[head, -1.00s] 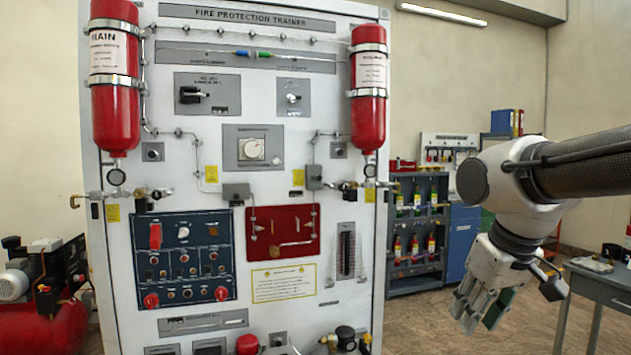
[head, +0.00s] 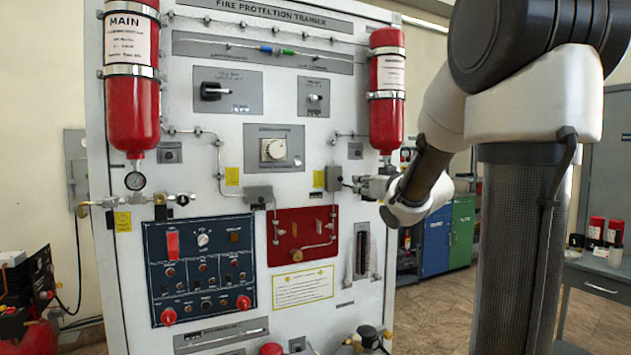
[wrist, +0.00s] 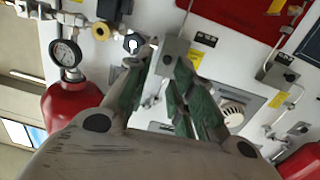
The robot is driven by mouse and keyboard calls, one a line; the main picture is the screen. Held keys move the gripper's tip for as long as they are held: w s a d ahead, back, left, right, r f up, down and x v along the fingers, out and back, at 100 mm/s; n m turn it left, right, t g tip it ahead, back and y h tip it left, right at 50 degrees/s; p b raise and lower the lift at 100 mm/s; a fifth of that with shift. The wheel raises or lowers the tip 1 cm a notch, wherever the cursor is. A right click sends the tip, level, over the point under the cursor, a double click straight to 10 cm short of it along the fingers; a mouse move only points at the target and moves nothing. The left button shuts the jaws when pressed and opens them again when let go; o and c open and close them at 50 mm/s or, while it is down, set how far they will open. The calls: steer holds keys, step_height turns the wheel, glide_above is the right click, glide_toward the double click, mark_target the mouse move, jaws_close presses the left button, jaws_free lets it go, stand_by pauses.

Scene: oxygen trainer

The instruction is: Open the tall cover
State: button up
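A tall red cover (head: 172,245) stands upright at the upper left of the dark blue switch panel (head: 205,305); it looks closed over whatever is behind it. In the head view my gripper (head: 362,187) is in front of the right side of the trainer, by the right bottle's valve fittings, well right of the cover. The wrist view is upside down. There my gripper (wrist: 158,68) shows its two green-padded fingers apart, with nothing between them. A grey box (wrist: 177,50) on the board lies beyond the fingertips. The cover cannot be made out in the wrist view.
Red bottles hang at the left (head: 132,95) and right (head: 387,95). Gauges, pipes and brass valves jut out below them. A red panel (head: 290,238) with piping lies between my gripper and the blue panel. A side table (head: 600,282) stands at the right.

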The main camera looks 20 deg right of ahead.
mark_target(341, 178)
steer(key=shift+t+y, duration=0.3)
steer(key=w, duration=0.3)
steer(key=w+a, duration=0.1)
steer(key=w, duration=0.5)
steer(key=shift+a+r, duration=0.3)
steer(key=shift+c, duration=0.5)
jaws_close()
